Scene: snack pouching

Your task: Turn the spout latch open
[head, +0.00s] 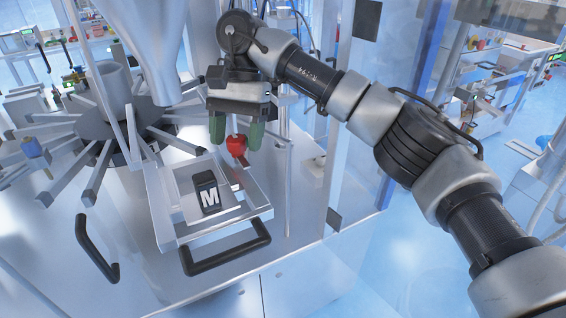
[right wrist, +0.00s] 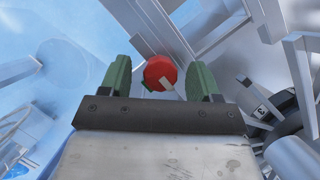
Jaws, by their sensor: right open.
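The spout latch shows as a red knob (head: 237,145), just behind the metal tray frame in the head view. In the right wrist view the red knob (right wrist: 160,72) sits between the two green fingers, with a pale strip on its lower right edge. My right gripper (head: 236,133) points down over it, one finger on each side. The fingers are open; in the right wrist view gaps show between the knob and the fingers (right wrist: 160,82), wider on the left. My left gripper is not in view.
A metal tray frame (head: 262,208) with a black block marked M (head: 207,192) lies in front of the knob. A black handle (head: 228,248) is at its front edge. A funnel (head: 150,50) and a radial-arm carousel (head: 100,120) stand left. A clear panel edge stands right.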

